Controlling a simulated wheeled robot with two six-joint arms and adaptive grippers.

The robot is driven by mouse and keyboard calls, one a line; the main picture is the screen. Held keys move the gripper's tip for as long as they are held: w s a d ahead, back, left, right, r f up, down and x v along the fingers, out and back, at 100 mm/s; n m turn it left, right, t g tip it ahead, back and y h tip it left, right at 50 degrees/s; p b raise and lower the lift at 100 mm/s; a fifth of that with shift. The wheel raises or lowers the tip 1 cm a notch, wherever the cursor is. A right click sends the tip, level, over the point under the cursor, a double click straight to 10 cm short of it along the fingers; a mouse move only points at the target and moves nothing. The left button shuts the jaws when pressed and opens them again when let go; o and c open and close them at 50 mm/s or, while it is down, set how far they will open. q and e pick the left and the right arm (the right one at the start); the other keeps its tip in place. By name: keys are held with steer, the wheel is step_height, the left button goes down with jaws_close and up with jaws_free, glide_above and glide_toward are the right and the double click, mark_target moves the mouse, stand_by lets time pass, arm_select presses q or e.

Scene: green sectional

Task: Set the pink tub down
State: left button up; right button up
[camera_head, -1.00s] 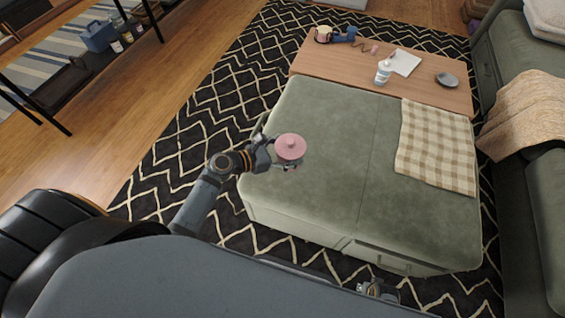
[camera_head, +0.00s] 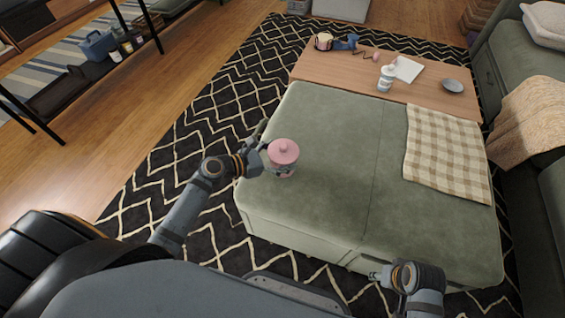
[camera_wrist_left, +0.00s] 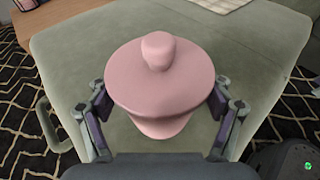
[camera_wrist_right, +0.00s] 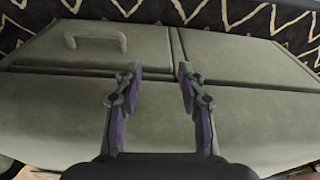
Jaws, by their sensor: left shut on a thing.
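The pink tub (camera_head: 283,152) has a round lid with a knob and is upright at the left part of the green ottoman's top (camera_head: 330,130). My left gripper (camera_head: 276,168) is shut on it, with a finger on each side. In the left wrist view the tub (camera_wrist_left: 160,82) fills the middle, between the fingers of the left gripper (camera_wrist_left: 162,112). I cannot tell whether its base touches the cushion. My right gripper (camera_head: 378,277) is low at the ottoman's front edge. In the right wrist view the right gripper (camera_wrist_right: 160,85) is open and empty.
A checked cloth (camera_head: 447,150) lies over the ottoman's right side. A wooden table (camera_head: 430,93) behind it holds a white bottle (camera_head: 386,78), a grey dish (camera_head: 453,86), white paper (camera_head: 408,69) and other small things. The ottoman's middle is clear.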

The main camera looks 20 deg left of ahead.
arm_select(q)
step_height(320, 180, down, 2)
steer(key=shift+f+b, duration=0.15)
steer(key=shift+b, duration=0.45)
steer(key=shift+f+b, duration=0.2)
steer(key=shift+b, duration=0.2)
steer(key=shift+r, duration=0.1)
arm_select(e)
steer(key=shift+w+a+f+t+y, duration=0.25)
steer(key=shift+a+f+t+y, duration=0.15)
steer(key=shift+a+f+t, duration=0.5)
steer(key=shift+d, duration=0.1)
steer(key=shift+f, duration=0.1)
arm_select(q)
steer(key=o, duration=1.1)
